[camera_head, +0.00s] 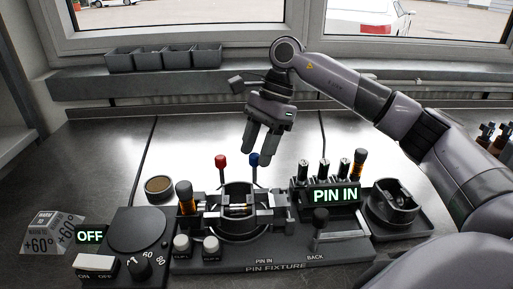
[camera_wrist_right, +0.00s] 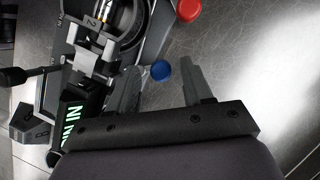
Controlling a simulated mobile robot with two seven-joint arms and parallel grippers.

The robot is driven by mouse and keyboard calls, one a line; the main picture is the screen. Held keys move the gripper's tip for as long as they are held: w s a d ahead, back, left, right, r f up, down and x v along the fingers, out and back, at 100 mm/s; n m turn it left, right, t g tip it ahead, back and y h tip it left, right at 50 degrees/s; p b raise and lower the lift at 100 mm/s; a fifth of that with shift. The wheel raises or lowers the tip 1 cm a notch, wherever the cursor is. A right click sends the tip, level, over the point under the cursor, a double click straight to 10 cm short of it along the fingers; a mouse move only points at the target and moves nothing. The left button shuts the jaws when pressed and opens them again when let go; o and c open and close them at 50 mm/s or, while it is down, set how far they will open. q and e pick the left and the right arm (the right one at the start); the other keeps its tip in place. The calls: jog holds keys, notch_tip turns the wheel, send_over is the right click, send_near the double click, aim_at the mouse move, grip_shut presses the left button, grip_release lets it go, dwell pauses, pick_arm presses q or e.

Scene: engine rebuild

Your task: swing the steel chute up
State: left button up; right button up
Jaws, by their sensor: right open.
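The pin fixture (camera_head: 280,266) stands on the bench in the head view. A pale metal piece at the right of its round cradle (camera_head: 238,215) looks like the steel chute (camera_head: 278,200); its angle is hard to tell. A blue-knobbed lever (camera_head: 254,160) and a red-knobbed lever (camera_head: 221,161) stand behind the cradle. My right gripper (camera_head: 260,152) is open and empty, pointing down above and behind the fixture. In the right wrist view, the blue knob (camera_wrist_right: 160,70) shows between its fingers, apparently below them. My left gripper is out of view.
A lit PIN IN display (camera_head: 336,196) and several upright pins stand right of the cradle. A black-knobbed lever (camera_head: 320,217) is in front. A dark cup (camera_head: 392,203) stands at the right, a dial box (camera_head: 138,235) at the left. The bench behind is mostly clear.

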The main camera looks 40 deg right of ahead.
jog(key=shift+a+f, duration=0.1)
jog(key=shift+f, duration=0.15)
grip_shut()
jog(key=shift+m, duration=0.4)
jog(key=shift+s+d+m+t+h+b, duration=0.6)
jog(key=shift+m+t, duration=0.2)
jog(key=shift+m, duration=1.75)
jog(key=shift+s+d+m+t+h+b, duration=0.5)
jog(key=shift+d+m+t, duration=0.3)
jog(key=shift+m, duration=1.7)
jog(key=shift+s+d+m+t+h+b, duration=0.5)
jog(key=shift+d+m+t+h+b, duration=0.25)
jog(key=shift+m, duration=1.8)
jog(key=shift+a, duration=0.15)
